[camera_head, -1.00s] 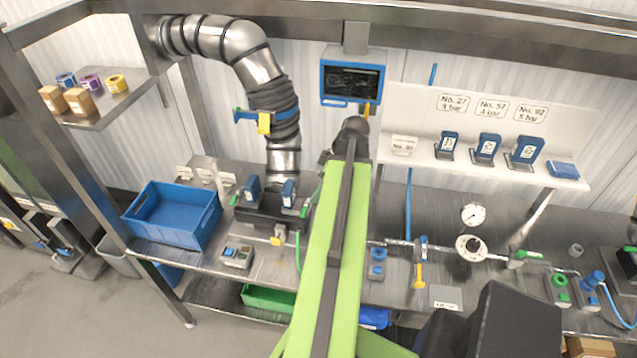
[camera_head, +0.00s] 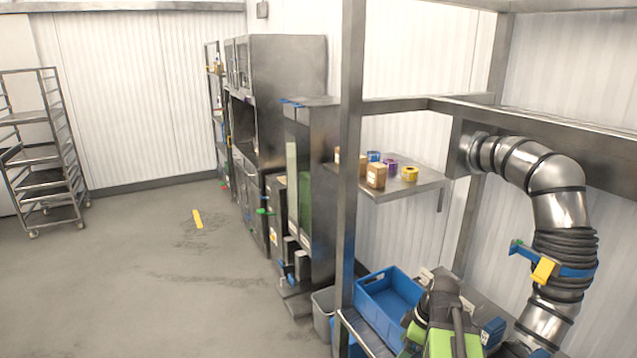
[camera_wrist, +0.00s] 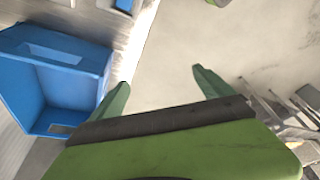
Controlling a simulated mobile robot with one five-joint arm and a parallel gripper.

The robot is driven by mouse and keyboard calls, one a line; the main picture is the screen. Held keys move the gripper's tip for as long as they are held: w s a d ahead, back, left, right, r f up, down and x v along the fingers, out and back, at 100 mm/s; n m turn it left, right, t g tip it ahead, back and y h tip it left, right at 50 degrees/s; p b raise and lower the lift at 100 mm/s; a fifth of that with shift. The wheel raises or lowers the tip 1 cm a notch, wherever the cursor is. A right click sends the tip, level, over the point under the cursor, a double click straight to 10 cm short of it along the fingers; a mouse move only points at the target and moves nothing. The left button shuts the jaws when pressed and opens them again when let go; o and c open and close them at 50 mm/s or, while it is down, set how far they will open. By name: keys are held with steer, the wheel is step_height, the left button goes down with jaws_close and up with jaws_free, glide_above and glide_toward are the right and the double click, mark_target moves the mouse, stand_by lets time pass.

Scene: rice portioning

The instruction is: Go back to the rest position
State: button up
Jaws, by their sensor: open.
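My gripper (camera_wrist: 158,95) shows in the wrist view with its two green fingers spread apart and nothing between them. The pale floor lies beyond the fingers. In the head view my green arm is at the bottom right, in front of the bench, and the fingers cannot be made out there. A blue crate (camera_head: 372,303) stands on the bench just left of my arm. The crate also shows in the wrist view (camera_wrist: 75,62), left of the left finger and apart from it; the part inside that I see looks empty.
A steel upright (camera_head: 350,160) and a shelf (camera_head: 415,186) with small boxes and tape rolls stand close to my arm. A large metal duct (camera_head: 560,210) hangs at the right. A rack trolley (camera_head: 45,150) stands far left. The floor (camera_head: 150,285) at left is mostly clear.

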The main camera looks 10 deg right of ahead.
steer(key=a+f+m+h+b, duration=0.1)
steer(key=a+f+m+b, duration=0.1)
steer(key=a+m, duration=0.3)
steer(key=a+f+m+g+h+b, duration=0.1)
steer(key=a+f+m, duration=0.3)
steer(key=a, duration=0.8)
steer(key=shift+s+a+m+g+h+b, duration=0.3)
steer(key=shift+s+a+m+h+b, duration=0.15)
steer(key=shift+m, duration=0.45)
